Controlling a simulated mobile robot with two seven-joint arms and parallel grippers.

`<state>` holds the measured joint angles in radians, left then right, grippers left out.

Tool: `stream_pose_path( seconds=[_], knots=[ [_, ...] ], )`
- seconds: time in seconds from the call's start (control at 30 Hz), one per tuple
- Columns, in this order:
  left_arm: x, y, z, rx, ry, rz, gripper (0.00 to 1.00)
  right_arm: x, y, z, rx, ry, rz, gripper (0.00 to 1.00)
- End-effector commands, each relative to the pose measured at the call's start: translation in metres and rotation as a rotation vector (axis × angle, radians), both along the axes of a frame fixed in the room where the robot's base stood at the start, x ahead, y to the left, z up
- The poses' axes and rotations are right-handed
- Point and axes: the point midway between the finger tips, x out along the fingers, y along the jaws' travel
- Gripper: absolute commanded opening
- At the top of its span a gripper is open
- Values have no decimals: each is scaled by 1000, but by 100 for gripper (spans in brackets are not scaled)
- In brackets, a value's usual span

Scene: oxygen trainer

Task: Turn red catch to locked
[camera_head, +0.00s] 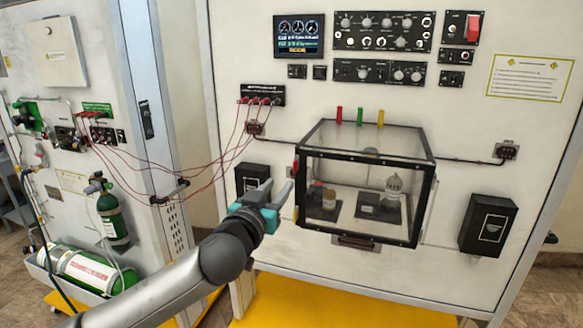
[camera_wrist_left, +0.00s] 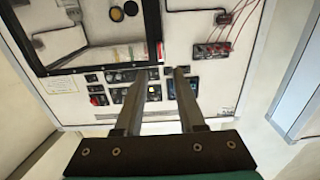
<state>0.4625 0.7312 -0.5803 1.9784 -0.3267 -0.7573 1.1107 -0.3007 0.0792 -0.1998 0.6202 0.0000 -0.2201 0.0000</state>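My left gripper (camera_head: 279,190) is open and empty, left of the box and below the red tab's height. In the left wrist view, the gripper (camera_wrist_left: 163,73) has its two fingers apart with nothing between them. My right gripper is not in view.
Red cables (camera_head: 235,135) hang from a socket block left of the box. Black wall boxes (camera_head: 488,225) flank it. A display (camera_head: 300,36) and knob panels (camera_head: 382,31) are above. Open space lies before the box.

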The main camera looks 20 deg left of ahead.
Motion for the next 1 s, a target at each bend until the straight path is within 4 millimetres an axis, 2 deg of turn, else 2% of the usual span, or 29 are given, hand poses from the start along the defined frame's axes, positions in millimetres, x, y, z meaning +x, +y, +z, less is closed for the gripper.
stream_pose_path(
  seconds=[0.2, 0.6, 0.8, 1.0],
  knots=[
    [31, -1, 2, 1, -2, 1, 39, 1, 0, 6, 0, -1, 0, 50],
    [79, -2, 1, 1, -1, 2, 39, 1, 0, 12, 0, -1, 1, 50],
    [94, -3, 0, 0, 0, 2, 39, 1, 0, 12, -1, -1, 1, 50],
    [100, -4, 0, 1, 0, -1, 39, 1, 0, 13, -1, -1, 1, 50]
  ],
)
